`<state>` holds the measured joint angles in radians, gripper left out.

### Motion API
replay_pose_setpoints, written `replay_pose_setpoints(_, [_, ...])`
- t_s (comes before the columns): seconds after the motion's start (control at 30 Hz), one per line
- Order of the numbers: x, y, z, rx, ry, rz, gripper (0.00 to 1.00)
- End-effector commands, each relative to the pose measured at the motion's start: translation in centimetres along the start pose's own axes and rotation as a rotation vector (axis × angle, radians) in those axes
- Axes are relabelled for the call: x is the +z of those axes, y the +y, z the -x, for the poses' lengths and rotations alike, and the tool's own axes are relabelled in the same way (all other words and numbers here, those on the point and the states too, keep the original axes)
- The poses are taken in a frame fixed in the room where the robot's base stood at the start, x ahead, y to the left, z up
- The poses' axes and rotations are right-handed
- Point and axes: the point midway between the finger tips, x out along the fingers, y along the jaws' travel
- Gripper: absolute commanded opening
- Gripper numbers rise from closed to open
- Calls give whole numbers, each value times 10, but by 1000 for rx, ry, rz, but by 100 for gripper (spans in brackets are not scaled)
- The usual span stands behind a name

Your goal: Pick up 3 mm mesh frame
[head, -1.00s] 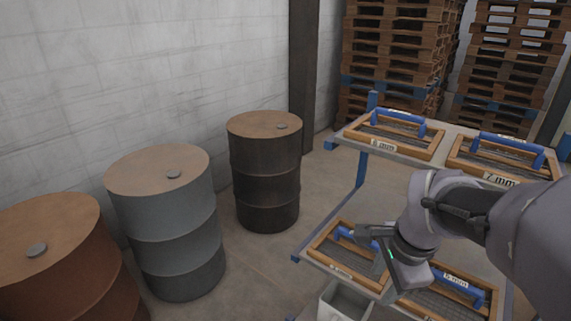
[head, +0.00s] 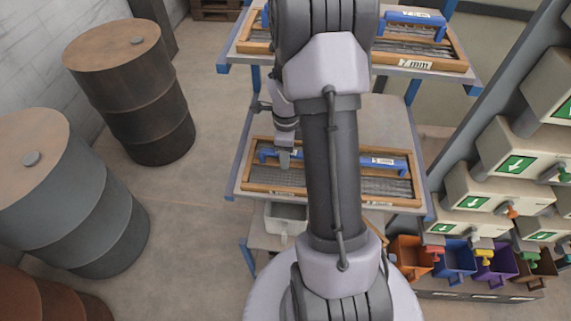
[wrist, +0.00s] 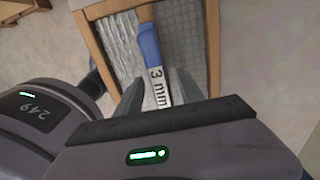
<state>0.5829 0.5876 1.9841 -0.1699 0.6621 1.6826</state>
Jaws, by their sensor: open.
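The 3 mm mesh frame (wrist: 212,30) has a wooden rim, a grey mesh and a blue handle (wrist: 150,45) with a white "3 mm" label. In the head view, the frame (head: 262,188) lies on the left of the rack's lower shelf, partly hidden by my arm. My gripper (wrist: 158,88) is open above the frame, its two fingers on either side of the labelled handle. I cannot tell whether they touch it. In the head view my gripper (head: 284,158) points down over this frame.
A second mesh frame (head: 400,201) lies to the right on the lower shelf. The upper shelf holds more frames, one labelled 7 mm (head: 415,64). A pale bin (head: 286,220) stands below. Drums (head: 130,95) stand left. Dispensers (head: 500,190) with coloured bins stand right.

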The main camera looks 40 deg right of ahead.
Motion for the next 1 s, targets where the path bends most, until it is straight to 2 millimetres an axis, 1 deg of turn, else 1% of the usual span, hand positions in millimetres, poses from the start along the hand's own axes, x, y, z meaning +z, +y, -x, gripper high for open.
replay_pose_setpoints(0.03, [0, 0, -6, 1, 0, 1, 45])
replay_pose_setpoints(0.07, [0, 0, -7, 0, 0, 1, 45])
replay_pose_setpoints(0.27, [0, 0, -7, -1, 0, 1, 45])
replay_pose_setpoints(0.4, [0, 0, -7, -1, 0, 1, 18])
replay_pose_setpoints(0.5, [0, 0, -7, -1, 0, 1, 0])
replay_pose_setpoints(1.0, [0, 0, -6, -1, 0, 1, 0])
